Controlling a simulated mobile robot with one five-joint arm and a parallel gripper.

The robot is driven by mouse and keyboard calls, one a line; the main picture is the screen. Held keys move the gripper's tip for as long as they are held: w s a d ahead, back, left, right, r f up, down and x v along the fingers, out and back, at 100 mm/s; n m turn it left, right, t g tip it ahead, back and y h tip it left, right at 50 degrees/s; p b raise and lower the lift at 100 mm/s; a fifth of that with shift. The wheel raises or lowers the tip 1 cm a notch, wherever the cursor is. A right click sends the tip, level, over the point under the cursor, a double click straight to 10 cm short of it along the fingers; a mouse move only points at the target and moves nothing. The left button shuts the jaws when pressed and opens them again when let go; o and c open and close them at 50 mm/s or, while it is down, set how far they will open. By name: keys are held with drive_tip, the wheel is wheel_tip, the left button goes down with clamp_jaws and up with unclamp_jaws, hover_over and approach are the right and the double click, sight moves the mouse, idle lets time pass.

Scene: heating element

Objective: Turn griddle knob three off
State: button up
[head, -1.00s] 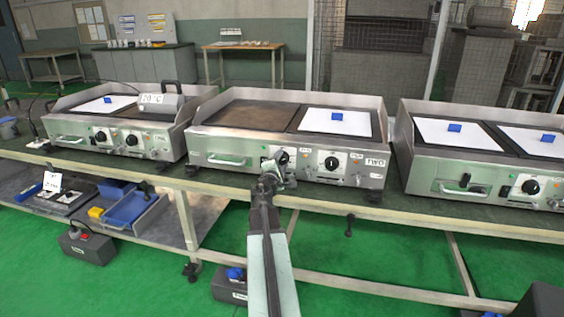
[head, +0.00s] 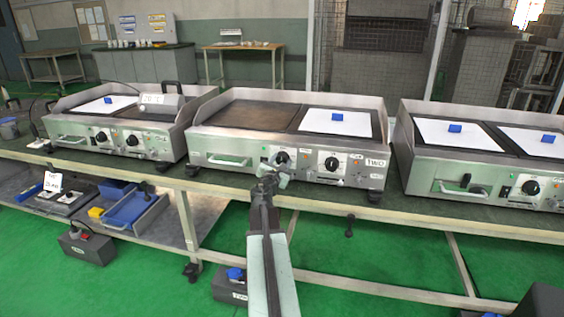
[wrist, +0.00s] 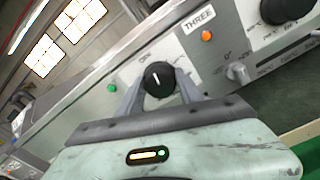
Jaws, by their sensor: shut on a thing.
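The black knob (wrist: 157,77) with a white pointer line sits on the steel griddle front, beside the label THREE (wrist: 198,18). In the wrist view its pointer stands nearly upright in the picture, while the panel is tilted. My gripper (wrist: 160,84) has one finger on each side of this knob and is shut on it. In the head view my gripper (head: 271,174) is at the front of the middle griddle (head: 232,143), just below the left knob (head: 282,157). Part of the dial below the knob is hidden by my gripper.
Another black knob (head: 332,163) is to the right on the same panel. A small silver knob (wrist: 237,72) and an orange lamp (wrist: 207,35) are right of the held knob, a green lamp (wrist: 112,88) left. Other griddles stand either side on the bench (head: 120,165).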

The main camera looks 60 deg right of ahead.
drive_tip(key=shift+w+a+n, duration=0.15)
drive_tip(key=shift+w+n, duration=0.05)
drive_tip(key=shift+n, duration=0.4)
drive_tip(key=o, duration=1.4)
drive_tip(key=shift+c, duration=0.2)
drive_tip(key=shift+s, duration=0.1)
drive_tip(key=v, duration=0.7)
drive_tip(key=shift+a, duration=0.35)
